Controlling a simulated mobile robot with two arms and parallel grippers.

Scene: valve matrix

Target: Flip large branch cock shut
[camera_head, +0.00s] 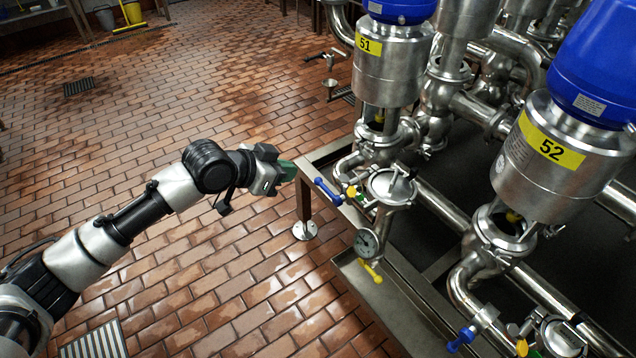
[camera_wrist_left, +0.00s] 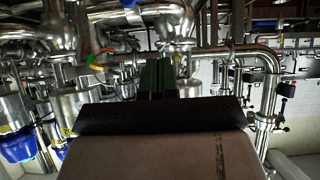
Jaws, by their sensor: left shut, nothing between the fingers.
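A cock with a blue lever handle (camera_head: 328,191) sits on the pipework by valve 51. I cannot tell for certain which is the large branch cock. My left gripper (camera_head: 287,171) is shut and empty, just left of and above the blue handle, apart from it. Its green fingers (camera_wrist_left: 155,78) show in the left wrist view, with an orange-green handle (camera_wrist_left: 98,58) to their left. My right gripper is not in view.
A steel frame edge (camera_head: 322,152) and its leg (camera_head: 304,205) stand close to my left gripper. Valve 51 (camera_head: 392,65) and valve 52 (camera_head: 530,170) rise at right with dense pipes. The tiled floor (camera_head: 140,120) at left is open.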

